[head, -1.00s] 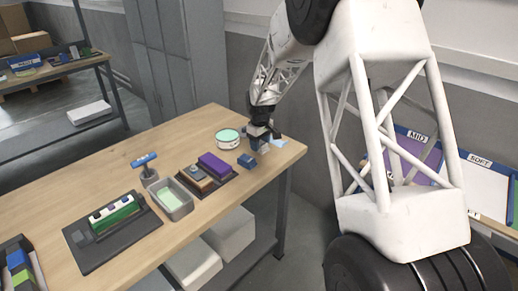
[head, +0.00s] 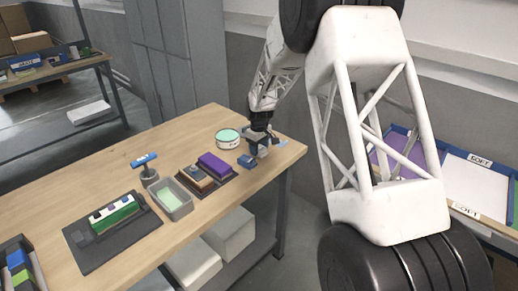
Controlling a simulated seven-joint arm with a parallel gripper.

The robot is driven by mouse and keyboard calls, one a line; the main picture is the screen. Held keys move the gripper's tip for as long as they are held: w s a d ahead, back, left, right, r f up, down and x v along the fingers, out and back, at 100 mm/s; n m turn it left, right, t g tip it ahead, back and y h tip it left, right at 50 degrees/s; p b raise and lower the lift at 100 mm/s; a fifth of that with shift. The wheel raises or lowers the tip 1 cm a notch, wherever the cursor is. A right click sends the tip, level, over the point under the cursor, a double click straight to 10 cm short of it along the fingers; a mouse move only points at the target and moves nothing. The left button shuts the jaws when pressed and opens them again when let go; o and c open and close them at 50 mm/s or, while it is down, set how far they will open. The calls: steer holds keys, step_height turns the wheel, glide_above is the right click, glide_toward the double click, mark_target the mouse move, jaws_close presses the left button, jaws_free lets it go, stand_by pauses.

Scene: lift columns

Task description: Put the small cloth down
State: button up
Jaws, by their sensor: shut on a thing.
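My gripper (head: 258,150) is at the far right end of the wooden table, low over its top. It is shut, with a small pale-blue cloth (head: 281,144) showing at its right side. The rest of the cloth is hidden by the gripper. I cannot tell whether the cloth touches the table.
A small dark-blue block (head: 246,161) lies just left of and in front of my gripper. A round tin with a green top (head: 228,138) stands behind left. A dark tray with a purple block (head: 215,164), a grey tub (head: 171,198) and a blue-handled tool (head: 145,160) stand further left.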

steer(key=shift+f, duration=0.3)
steer(key=o, duration=0.9)
steer(key=shift+r, duration=0.15)
step_height(320, 180, up, 12)
stand_by(0.4)
stand_by(0.7)
